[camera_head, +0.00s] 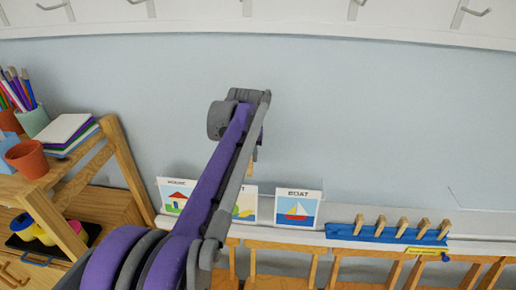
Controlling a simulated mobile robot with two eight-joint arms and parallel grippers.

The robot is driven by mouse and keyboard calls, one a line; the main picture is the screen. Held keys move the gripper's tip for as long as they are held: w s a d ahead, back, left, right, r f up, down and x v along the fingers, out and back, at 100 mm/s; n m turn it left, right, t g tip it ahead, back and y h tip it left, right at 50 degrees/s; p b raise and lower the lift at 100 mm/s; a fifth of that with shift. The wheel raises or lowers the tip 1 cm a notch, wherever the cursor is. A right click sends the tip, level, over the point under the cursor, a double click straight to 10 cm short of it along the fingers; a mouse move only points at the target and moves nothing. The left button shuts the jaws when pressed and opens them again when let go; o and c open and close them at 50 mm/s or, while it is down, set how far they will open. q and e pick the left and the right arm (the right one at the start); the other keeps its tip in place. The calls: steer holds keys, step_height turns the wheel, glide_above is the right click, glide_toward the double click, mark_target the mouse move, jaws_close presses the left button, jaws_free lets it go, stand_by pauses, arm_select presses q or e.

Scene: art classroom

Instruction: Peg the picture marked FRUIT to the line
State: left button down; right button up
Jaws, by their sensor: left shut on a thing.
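My left arm reaches up from the bottom. Its gripper (252,152) is mostly hidden behind the arm; a small wooden peg (252,165) shows below the wrist, and the gripper is shut on it. Below the peg, a row of pictures stands on a ledge against the wall: one marked HOUSE (173,202) at left, one marked BOAT (297,210) at right. Between them a picture (248,203) is mostly hidden by my arm, and its word cannot be read. Several wooden pegs (402,228) stand on a blue strip (371,235) at right. I cannot make out the line. My right gripper is not in view.
A white hook rail (300,19) runs along the top. At left, a wooden shelf (117,150) holds a pencil cup (36,122), stacked cards (62,133) and a terracotta pot (27,158). Wooden chair-like frames (375,246) line the lower right. The wall above the ledge is clear.

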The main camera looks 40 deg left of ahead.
mark_target(250, 170)
arm_select(q)
steer(key=shift+s+f, duration=0.25)
steer(key=shift+f, duration=0.15)
steer(key=shift+b+x, duration=0.95)
steer(key=shift+x, duration=0.75)
steer(key=shift+s+d+f+b, duration=0.15)
steer(key=shift+f+b, duration=0.4)
steer(key=shift+f, duration=0.55)
steer(key=shift+s+d+f+b, duration=0.15)
steer(key=shift+f+b, duration=0.6)
steer(key=shift+f, duration=0.95)
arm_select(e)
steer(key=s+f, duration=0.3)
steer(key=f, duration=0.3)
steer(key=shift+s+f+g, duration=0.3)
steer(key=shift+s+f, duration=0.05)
arm_select(q)
steer(key=c, duration=0.7)
jaws_free()
steer(key=shift+o, duration=0.2)
steer(key=shift+o, duration=1.1)
